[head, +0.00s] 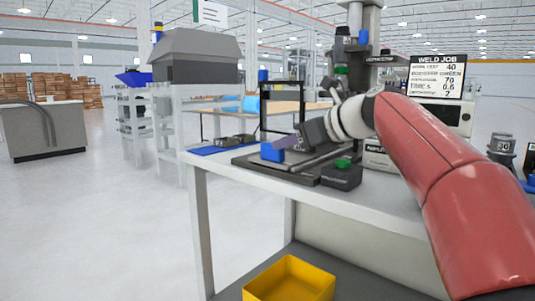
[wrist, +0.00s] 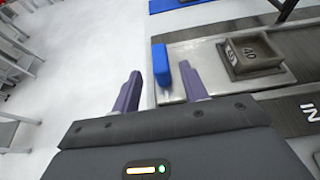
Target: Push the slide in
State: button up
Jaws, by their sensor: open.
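The slide (wrist: 176,92) is a pale metal plate in a dark base on the bench. A blue upright handle (wrist: 161,66) stands at its near end; the handle also shows in the head view (head: 271,153). A grey block marked 40 (wrist: 253,55) sits to the right of the handle. My gripper (wrist: 160,72) is open, with a purple finger on each side of the handle in the picture, the right one closer to it. In the head view my gripper (head: 284,144) is right at the handle and partly covers the fixture. I cannot tell whether it touches.
A dark box with a green button (head: 342,176) stands at the bench's front edge. A welding machine column (head: 361,50) rises behind my arm. A blue mat (head: 212,150) with dark parts lies on the left. A yellow bin (head: 290,279) is below.

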aim_at(267, 148)
jog(key=shift+w+a, duration=0.2)
jog(key=shift+w, duration=0.05)
jog(key=x, duration=0.7)
jog(key=shift+a, duration=0.1)
grip_shut()
